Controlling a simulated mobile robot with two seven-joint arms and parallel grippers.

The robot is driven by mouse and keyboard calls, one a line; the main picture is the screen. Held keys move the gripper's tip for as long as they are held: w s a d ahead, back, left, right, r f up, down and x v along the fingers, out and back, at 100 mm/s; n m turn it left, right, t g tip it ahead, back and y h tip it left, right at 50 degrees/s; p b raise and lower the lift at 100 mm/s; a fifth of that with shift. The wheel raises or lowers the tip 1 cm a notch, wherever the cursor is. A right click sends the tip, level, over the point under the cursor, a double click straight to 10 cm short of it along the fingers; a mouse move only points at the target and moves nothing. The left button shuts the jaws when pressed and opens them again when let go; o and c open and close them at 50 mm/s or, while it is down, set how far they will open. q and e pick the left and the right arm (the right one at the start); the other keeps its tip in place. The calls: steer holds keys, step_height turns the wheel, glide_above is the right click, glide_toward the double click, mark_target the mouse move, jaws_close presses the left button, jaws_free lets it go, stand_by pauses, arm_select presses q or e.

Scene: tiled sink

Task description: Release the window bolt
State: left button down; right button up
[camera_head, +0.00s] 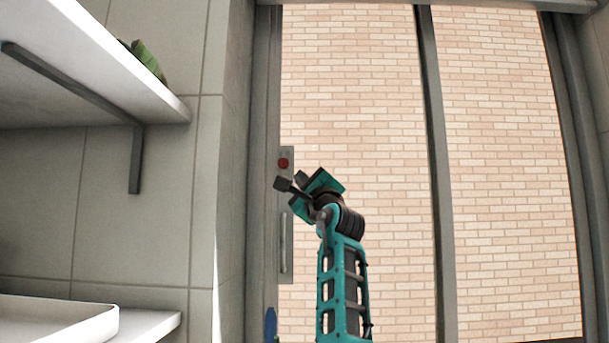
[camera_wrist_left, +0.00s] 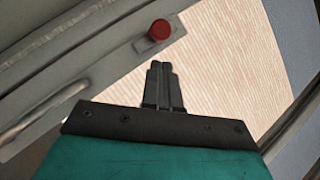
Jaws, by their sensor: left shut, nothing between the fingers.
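The window bolt shows as a red knob (camera_head: 283,163) on a grey metal plate along the left side of the window frame. It also shows in the left wrist view as a round red knob (camera_wrist_left: 159,30), standing out from the plate just beyond my fingertips. My left gripper (camera_head: 281,184) is shut and empty, slightly below the red knob in the head view. In the left wrist view its fingers (camera_wrist_left: 161,68) are together, with a small gap in the picture between the tips and the knob. My right gripper is not in view.
A vertical handle (camera_head: 283,245) sits on the plate below the knob; my left arm stands close to its right. A shelf (camera_head: 60,65) with a green plant (camera_head: 148,60) is at upper left. A white tray (camera_head: 60,318) is at lower left. A brick wall shows behind the window.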

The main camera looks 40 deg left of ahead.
arm_select(q)
steer(key=b+v, duration=0.2)
steer(key=v, duration=0.8)
steer(key=shift+d+f, duration=0.25)
steer(key=shift+f, duration=0.05)
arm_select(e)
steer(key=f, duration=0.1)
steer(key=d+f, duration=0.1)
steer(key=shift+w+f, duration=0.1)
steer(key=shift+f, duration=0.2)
arm_select(q)
steer(key=shift+w, duration=0.1)
